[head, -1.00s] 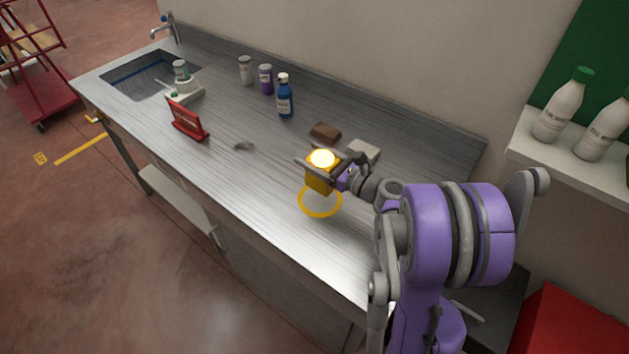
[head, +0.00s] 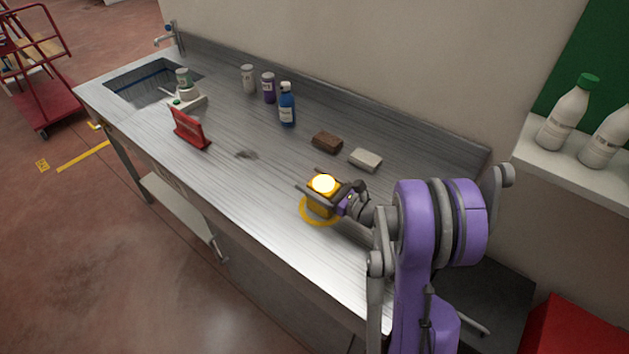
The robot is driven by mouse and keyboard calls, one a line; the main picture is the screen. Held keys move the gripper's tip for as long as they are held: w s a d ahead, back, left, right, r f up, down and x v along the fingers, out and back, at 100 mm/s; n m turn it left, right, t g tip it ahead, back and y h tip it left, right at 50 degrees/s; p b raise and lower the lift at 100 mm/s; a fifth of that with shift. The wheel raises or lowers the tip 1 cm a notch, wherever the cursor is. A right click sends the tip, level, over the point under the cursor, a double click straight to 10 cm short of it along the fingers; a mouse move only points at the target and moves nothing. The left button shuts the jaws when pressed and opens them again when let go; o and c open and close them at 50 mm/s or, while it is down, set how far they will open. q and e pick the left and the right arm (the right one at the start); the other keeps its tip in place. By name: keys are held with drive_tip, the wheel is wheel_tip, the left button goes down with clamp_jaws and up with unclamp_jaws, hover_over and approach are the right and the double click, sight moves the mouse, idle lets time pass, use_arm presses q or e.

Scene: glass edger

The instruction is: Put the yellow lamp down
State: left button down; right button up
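The yellow lamp (head: 319,207) glows at its top and stands upright within a yellow ring (head: 304,217) marked on the steel worktop. My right gripper (head: 318,189) has its fingers on both sides of the lamp, just below its lit top, and looks closed on it. The lamp's base is at or very near the worktop; I cannot tell whether it touches. My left gripper is not in view.
Behind the lamp lie a brown block (head: 327,142) and a pale block (head: 365,159). A blue bottle (head: 287,106), a purple jar (head: 268,88) and a red stand (head: 189,128) are farther left.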

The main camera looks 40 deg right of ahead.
sight(336, 192)
drive_tip(key=shift+o, duration=0.8)
drive_tip(key=shift+r, duration=0.15)
drive_tip(key=shift+s+r, duration=0.1)
drive_tip(key=shift+s, duration=0.05)
drive_tip(key=b+v, duration=0.2)
drive_tip(key=v, duration=0.9)
drive_tip(key=shift+d, duration=0.1)
drive_tip(key=shift+s, duration=0.35)
